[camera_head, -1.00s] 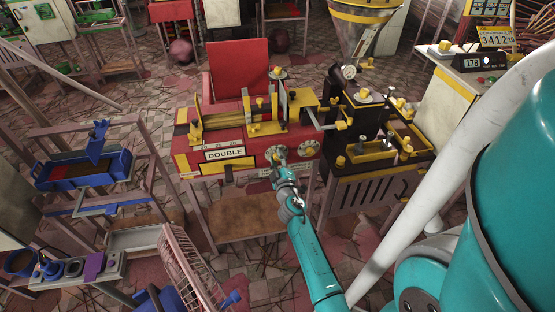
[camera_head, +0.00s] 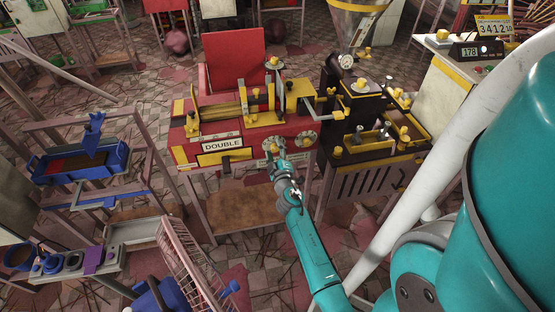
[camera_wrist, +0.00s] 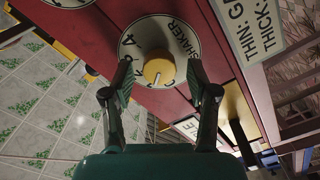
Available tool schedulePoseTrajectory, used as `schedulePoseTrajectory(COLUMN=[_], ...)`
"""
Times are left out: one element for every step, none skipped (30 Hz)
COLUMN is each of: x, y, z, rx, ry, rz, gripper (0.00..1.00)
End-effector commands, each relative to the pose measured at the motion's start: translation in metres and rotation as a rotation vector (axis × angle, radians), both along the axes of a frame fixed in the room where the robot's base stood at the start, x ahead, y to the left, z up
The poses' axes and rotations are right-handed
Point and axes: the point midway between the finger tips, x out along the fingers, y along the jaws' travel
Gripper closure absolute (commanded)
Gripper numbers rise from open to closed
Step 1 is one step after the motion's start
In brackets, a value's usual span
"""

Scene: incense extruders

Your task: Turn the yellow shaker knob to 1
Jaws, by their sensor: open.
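The yellow shaker knob (camera_wrist: 158,68) sits at the middle of a white round dial marked SHAKER (camera_wrist: 147,34) on the red machine front. A pale pointer mark on the knob points towards the bottom of the wrist view. A 4 shows at the dial's left; the lower numbers are partly hidden. My gripper (camera_wrist: 159,77) is open, with one finger on each side of the knob and visible gaps between. In the head view my gripper (camera_head: 276,157) is at the front of the red machine (camera_head: 190,152), over the left of two dials.
A second dial with a yellow knob (camera_head: 306,137) is close at the right. The DOUBLE sign (camera_head: 222,144) is at the left. A dark machine with yellow trim (camera_head: 375,152) stands to the right. Another dial's edge (camera_wrist: 68,2) shows at the top of the wrist view.

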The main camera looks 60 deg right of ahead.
Motion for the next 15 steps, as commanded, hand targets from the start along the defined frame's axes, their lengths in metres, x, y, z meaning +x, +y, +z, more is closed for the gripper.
schedulePoseTrajectory(x=[-0.003, -0.006, -0.009, -0.012, -0.016, -0.02, -0.024, -0.028, -0.033, -0.037, -0.04, -0.045, -0.048, -0.052, -0.056], y=[0.004, 0.007, 0.011, 0.015, 0.019, 0.024, 0.029, 0.033, 0.039, 0.044, 0.048, 0.054, 0.058, 0.061, 0.066], z=[-0.001, -0.001, -0.001, -0.001, -0.001, -0.001, -0.001, -0.002, -0.001, -0.001, -0.001, -0.002, -0.001, -0.001, -0.001], rx=[0.0, 0.0, 0.001, 0.001, 0.002, 0.002, 0.001, 0.002, 0.001, 0.001, 0.001, 0.001, 0.001, 0.002, 0.0], ry=[0.001, 0.001, 0.002, 0.002, 0.001, 0.003, 0.003, 0.003, 0.002, 0.003, 0.002, 0.003, 0.003, 0.003, 0.003], rz=[0.001, 0.001, 0.0, 0.0, 0.0, 0.001, 0.001, 0.001, 0.002, 0.002, 0.002, 0.001, 0.001, 0.001, 0.0], gripper=[0.41, 0.41, 0.41, 0.41, 0.41, 0.41, 0.41, 0.41, 0.41, 0.41, 0.41, 0.41, 0.41, 0.41, 0.41])
